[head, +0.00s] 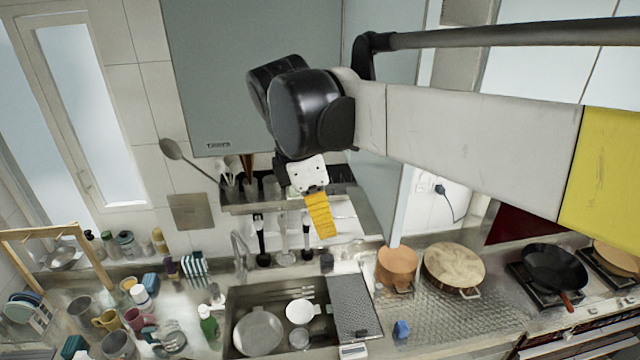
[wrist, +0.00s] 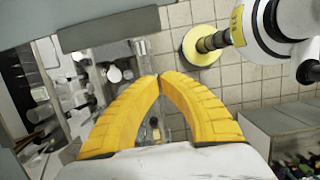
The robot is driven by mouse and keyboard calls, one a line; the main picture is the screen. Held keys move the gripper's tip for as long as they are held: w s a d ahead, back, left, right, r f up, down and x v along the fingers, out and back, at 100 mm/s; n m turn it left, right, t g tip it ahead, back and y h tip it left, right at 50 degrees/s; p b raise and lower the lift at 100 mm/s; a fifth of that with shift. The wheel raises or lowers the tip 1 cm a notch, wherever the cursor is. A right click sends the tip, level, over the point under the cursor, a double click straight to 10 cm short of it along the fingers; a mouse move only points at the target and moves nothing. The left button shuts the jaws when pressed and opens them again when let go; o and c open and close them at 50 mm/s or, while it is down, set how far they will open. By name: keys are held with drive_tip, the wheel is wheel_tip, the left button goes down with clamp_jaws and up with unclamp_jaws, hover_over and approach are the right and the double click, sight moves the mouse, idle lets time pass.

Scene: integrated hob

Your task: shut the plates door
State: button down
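A grey-blue cabinet door (head: 250,50) hangs above the sink in the head view, with a small dark label at its lower left that I cannot read clearly. A second grey-blue door (head: 383,205) stands to its right, seen at a steep angle and partly hidden by my arm. I cannot tell for certain which is the plates door. My gripper (head: 322,235) points down in front of the panels, below the labelled door's lower edge. In the wrist view its yellow fingers (wrist: 160,76) meet at the tips with nothing visible between them. I cannot see it touching either door.
Below are a sink (head: 285,300) with dishes, a wooden rack (head: 45,235), and mugs on the counter. A round wooden lid (head: 453,266) and a black pan (head: 553,268) are to the right. A utensil shelf (head: 290,200) sits behind my gripper.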

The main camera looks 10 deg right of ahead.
drive_tip(key=d, duration=0.2)
drive_tip(key=d+f+p, duration=0.1)
drive_tip(key=d, duration=0.1)
drive_tip(key=shift+d, duration=0.15)
drive_tip(key=shift+d, duration=0.1)
